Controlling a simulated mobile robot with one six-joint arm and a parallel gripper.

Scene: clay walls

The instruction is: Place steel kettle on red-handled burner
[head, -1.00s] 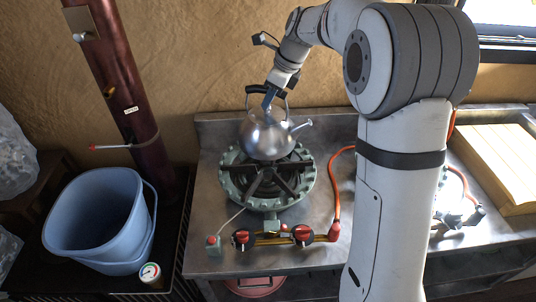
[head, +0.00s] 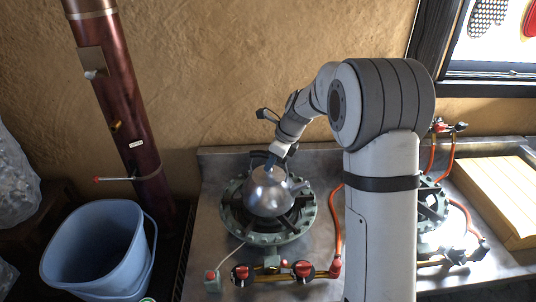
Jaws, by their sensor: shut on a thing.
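The steel kettle (head: 268,194) is upright over the middle of the left burner (head: 231,220), a green ring with a dark grate and red knobs (head: 304,269) at its front. The kettle covers the grate's centre, and I cannot tell whether its base touches the grate. My gripper (head: 275,160) is shut on the kettle's dark handle (head: 258,155), above the lid. The kettle's spout points right. A second green burner (head: 432,208) is to the right, partly hidden by my arm.
An orange hose (head: 337,225) runs along the left burner's right side. A blue bin (head: 92,250) and a dark red pipe (head: 125,110) stand at left. A wooden slatted board (head: 500,200) lies at far right. The clay wall is close behind the counter.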

